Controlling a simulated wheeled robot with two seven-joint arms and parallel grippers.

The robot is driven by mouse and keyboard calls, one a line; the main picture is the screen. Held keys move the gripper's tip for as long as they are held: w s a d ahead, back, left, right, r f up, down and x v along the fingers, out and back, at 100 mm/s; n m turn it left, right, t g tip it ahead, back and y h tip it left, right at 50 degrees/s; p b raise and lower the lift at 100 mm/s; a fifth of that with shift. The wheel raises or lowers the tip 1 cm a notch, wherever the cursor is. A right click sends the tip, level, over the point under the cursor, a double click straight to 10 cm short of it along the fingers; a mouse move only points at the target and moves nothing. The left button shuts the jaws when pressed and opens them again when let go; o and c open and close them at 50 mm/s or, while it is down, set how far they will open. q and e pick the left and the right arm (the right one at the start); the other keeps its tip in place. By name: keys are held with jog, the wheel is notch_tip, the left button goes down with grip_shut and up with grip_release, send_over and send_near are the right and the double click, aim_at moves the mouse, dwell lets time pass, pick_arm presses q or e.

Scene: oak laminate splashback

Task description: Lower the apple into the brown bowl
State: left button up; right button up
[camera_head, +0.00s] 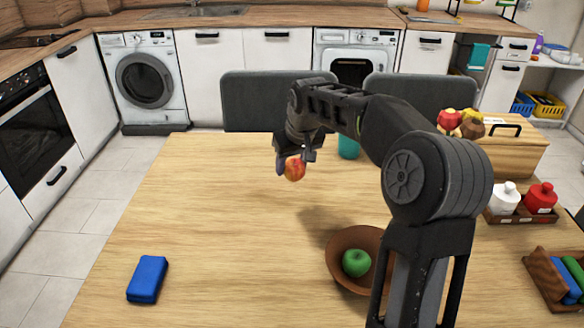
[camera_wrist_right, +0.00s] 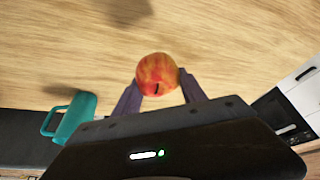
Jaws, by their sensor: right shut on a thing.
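A red and yellow apple (camera_head: 294,168) is held in the air above the table by my right gripper (camera_head: 290,163). In the right wrist view the apple (camera_wrist_right: 157,73) sits between the two fingertips of the gripper (camera_wrist_right: 157,84). The brown bowl (camera_head: 338,240) stands on the table, nearer to me and to the right of the apple. A green apple (camera_head: 356,262) lies in the bowl. My right arm hides part of the bowl's right side. My left gripper is in neither view.
A blue block (camera_head: 148,279) lies at the table's front left. A teal mug (camera_head: 348,148) stands behind the arm and shows in the right wrist view (camera_wrist_right: 75,118). A wooden box (camera_head: 510,150), a bottle caddy (camera_head: 520,214) and a small tray (camera_head: 545,280) line the right. The table's left middle is clear.

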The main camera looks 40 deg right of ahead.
dwell(0.5)
jog(key=s+d+b, duration=0.2)
jog(key=s+b, duration=0.6)
jog(key=s, duration=2.2)
jog(key=shift+d+r, duration=0.4)
jog(key=shift+w, duration=0.15)
jog(key=shift+w+d, duration=0.1)
jog(key=shift+w, duration=0.1)
jog(key=shift+f, duration=0.15)
jog(key=shift+f+b, duration=2.15)
jog(key=shift+f, duration=0.2)
jog(key=shift+f, duration=0.25)
